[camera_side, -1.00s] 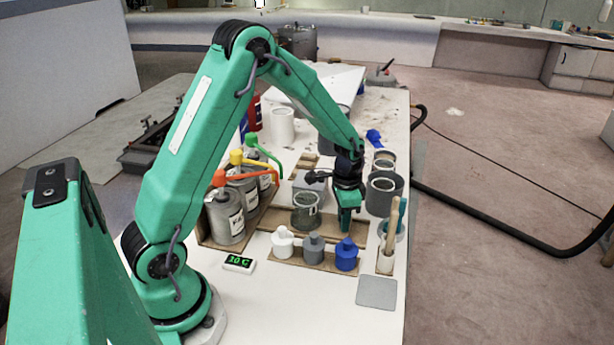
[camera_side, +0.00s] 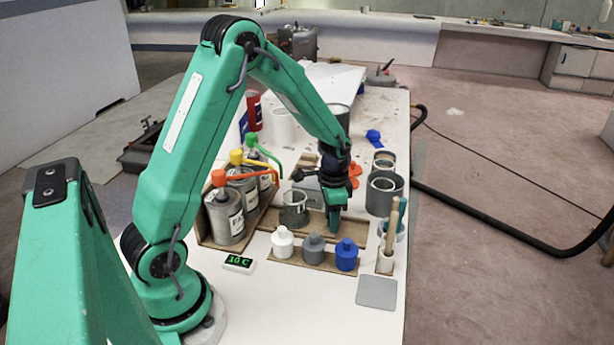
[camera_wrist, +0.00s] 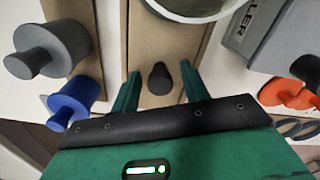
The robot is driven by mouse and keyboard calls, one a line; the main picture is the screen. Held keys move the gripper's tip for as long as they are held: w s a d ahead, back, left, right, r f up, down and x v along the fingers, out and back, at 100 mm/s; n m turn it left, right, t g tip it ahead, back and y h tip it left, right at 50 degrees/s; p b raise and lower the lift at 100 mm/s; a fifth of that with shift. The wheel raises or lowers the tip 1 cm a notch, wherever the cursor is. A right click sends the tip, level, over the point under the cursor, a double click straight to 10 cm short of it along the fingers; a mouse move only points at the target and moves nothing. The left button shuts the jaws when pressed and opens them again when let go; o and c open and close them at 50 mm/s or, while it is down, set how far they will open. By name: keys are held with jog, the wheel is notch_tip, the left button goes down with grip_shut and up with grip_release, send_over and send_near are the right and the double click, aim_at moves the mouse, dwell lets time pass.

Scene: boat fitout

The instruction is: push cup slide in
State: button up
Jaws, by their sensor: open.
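The grey cup (camera_side: 293,212) stands upright on a flat brown board, the slide (camera_side: 352,230), in the side view. In the wrist view only the cup's rim (camera_wrist: 190,12) shows at the top edge, on the brown strip (camera_wrist: 150,50). A dark round knob (camera_wrist: 160,82) stands between my fingers on that strip. My gripper (camera_wrist: 159,76) is open, pointing down, with one finger on either side of the knob and a gap showing. In the side view my gripper (camera_side: 335,222) is low over the board, just right of the cup. The knob is hidden there.
A rack of white, grey (camera_side: 314,248) and blue bottles (camera_side: 346,255) stands in front of the board. Grey cans (camera_side: 225,218) with coloured spouts are at left. A dark grey pot (camera_side: 380,196) and a brush holder (camera_side: 385,262) stand at right. An orange object (camera_wrist: 290,93) lies behind.

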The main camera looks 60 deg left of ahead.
jog(key=shift+r, duration=3.9)
jog(key=n, duration=0.9)
jog(key=shift+f, duration=0.1)
jog(key=shift+f, duration=3.85)
grip_shut()
